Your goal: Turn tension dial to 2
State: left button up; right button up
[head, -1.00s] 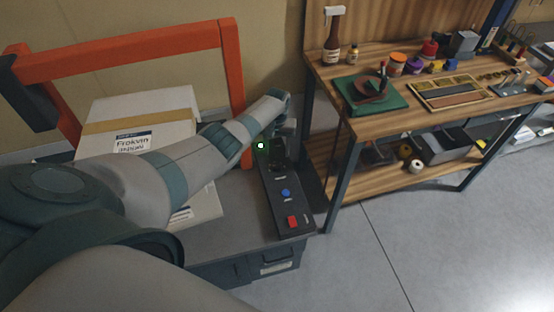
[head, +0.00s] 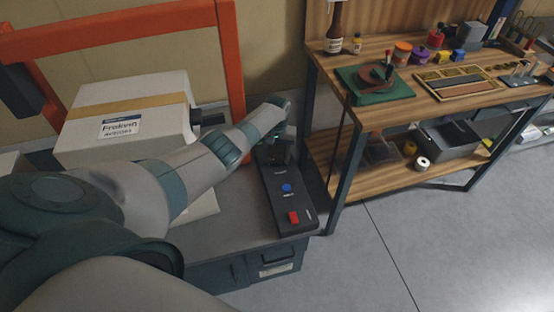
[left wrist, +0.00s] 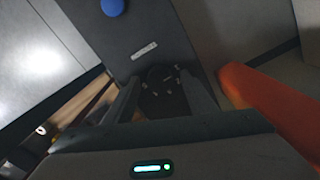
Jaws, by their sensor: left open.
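The tension dial (left wrist: 163,88) is a dark round knob with pale marks around it, seen in the left wrist view on a dark control panel (left wrist: 150,28). My left gripper (left wrist: 163,97) is open, with one finger on each side of the dial; I cannot tell whether they touch it. The dial's setting is not readable. In the head view my left gripper (head: 278,150) is at the far end of the panel (head: 268,188) and hides the dial. My right gripper is not in view.
The panel carries a blue button (head: 286,188) and a red one (head: 293,217). An orange frame (head: 232,60) stands behind, with a white taped box (head: 85,143) at left. A wooden workbench (head: 430,115) with tools stands right; the floor (head: 430,240) before it is clear.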

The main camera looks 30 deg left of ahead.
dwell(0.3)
pick_arm(q)
jog(key=c, duration=1)
jog(key=shift+c, duration=0.2)
jog(key=shift+m, duration=0.4)
jog(key=m, duration=0.5)
jog(key=shift+f, duration=0.1)
jog(key=shift+m+b, duration=0.3)
jog(key=shift+m, duration=1.2)
